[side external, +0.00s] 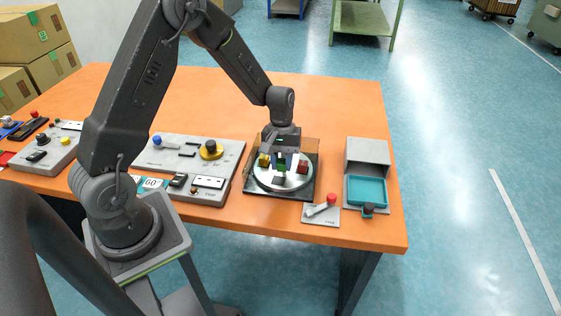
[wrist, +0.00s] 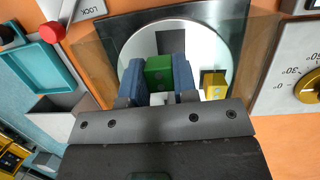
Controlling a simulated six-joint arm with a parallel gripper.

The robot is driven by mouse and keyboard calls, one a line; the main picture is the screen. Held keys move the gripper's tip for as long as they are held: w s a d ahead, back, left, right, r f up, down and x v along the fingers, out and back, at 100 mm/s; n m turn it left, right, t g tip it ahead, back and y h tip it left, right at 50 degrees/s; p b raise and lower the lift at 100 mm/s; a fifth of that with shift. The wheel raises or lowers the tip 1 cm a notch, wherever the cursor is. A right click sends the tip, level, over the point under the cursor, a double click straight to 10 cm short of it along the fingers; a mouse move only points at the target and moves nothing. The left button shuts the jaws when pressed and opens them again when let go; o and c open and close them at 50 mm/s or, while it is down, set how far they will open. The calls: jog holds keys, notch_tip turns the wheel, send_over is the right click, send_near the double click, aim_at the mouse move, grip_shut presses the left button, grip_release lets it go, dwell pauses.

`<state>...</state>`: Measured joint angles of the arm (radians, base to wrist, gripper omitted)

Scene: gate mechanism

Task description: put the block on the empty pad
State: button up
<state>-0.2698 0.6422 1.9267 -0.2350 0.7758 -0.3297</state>
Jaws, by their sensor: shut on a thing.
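My gripper (wrist: 159,82) is shut on a green block (wrist: 159,71), with one blue finger on each side of it. In the side view the green block (side external: 281,167) is between the fingers, over a round light disc (side external: 262,181). I cannot tell whether it touches the disc. A yellow block (side external: 263,160) stands at the left of the disc and a red block (side external: 303,167) at the right. In the wrist view, a bare dark square pad (wrist: 171,40) lies on the disc beyond the green block, and the yellow block (wrist: 214,85) is to the right.
A tinted see-through guard (wrist: 259,50) stands around the disc. Beside it are a red-knobbed lever on a LOCK plate (side external: 322,213) and a grey box with a teal tray (side external: 367,191). A grey control panel (side external: 220,160) with a yellow dial is left of the disc.

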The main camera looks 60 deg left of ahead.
jog(key=shift+g, duration=0.5)
jog(key=x, duration=0.4)
jog(key=a+x, duration=0.1)
jog(key=x, duration=0.2)
jog(key=shift+a+f, duration=0.1)
jog(key=shift+f, duration=0.1)
jog(key=o, duration=1)
notch_tip(320, 180, up, 15)
jog(key=w+a+t, duration=0.1)
jog(key=w+a, duration=0.1)
jog(key=w, duration=0.1)
notch_tip(320, 180, up, 7)
jog(key=m+t+y, duration=0.1)
jog(key=m+t, duration=0.1)
send_over(278, 182)
jog(key=s+d, duration=0.1)
jog(key=s+d+r+m+t, duration=0.2)
jog(key=s+d+r+m, duration=0.1)
jog(key=s, duration=0.4)
jog(key=s+d+r+m+t+y, duration=0.1)
jog(key=s+d+r+m+t, duration=0.1)
jog(key=s+r, duration=0.4)
jog(key=shift+s+d+r+m+t, duration=0.3)
jog(key=shift+s+d+m, duration=0.5)
jog(key=shift+s, duration=0.7)
jog(key=shift+c, duration=0.2)
jog(key=shift+s, duration=0.2)
jog(key=shift+c, duration=1.4)
